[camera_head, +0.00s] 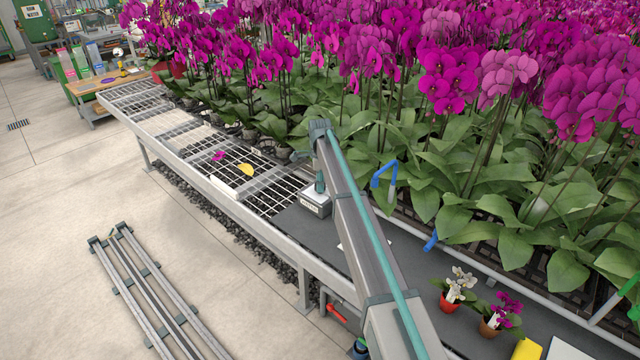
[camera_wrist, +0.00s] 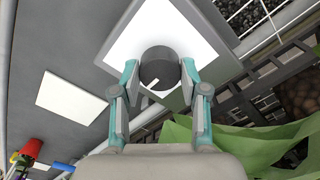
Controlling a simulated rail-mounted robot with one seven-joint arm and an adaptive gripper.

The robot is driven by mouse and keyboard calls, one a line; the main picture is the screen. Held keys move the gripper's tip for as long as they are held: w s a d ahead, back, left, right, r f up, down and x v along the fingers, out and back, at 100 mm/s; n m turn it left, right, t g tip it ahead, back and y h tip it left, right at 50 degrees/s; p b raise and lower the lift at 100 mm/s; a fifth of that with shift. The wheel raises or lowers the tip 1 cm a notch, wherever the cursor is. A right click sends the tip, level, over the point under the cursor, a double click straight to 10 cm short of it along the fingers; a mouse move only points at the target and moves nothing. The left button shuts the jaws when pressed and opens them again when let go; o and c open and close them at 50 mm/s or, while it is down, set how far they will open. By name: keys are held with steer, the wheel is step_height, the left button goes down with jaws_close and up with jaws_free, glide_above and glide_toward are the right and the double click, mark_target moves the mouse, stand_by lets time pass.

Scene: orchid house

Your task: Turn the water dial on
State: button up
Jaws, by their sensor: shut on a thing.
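The water dial (camera_wrist: 160,66) is a dark grey round knob with a short white mark at its lower edge in the wrist view. It sits on the white top of a grey box (camera_wrist: 205,28). In the head view the box (camera_head: 314,205) stands on the bench with a small label on its front; the knob is hidden there. My gripper (camera_wrist: 158,76) has one teal and grey finger on each side of the dial and is shut on it. In the head view my gripper (camera_head: 320,184) is at the box top, partly hidden by my arm.
Tall magenta orchids (camera_head: 450,75) crowd the bench behind and right of the box. Two small potted orchids, one in a red pot (camera_head: 449,303), stand at the lower right. A white panel (camera_wrist: 72,104) lies beside the box. A yellow piece (camera_head: 246,170) lies on the mesh.

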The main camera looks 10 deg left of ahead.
stand_by(0.3)
steer(key=o, duration=1.1)
steer(key=shift+o, duration=0.2)
step_height(320, 180, up, 12)
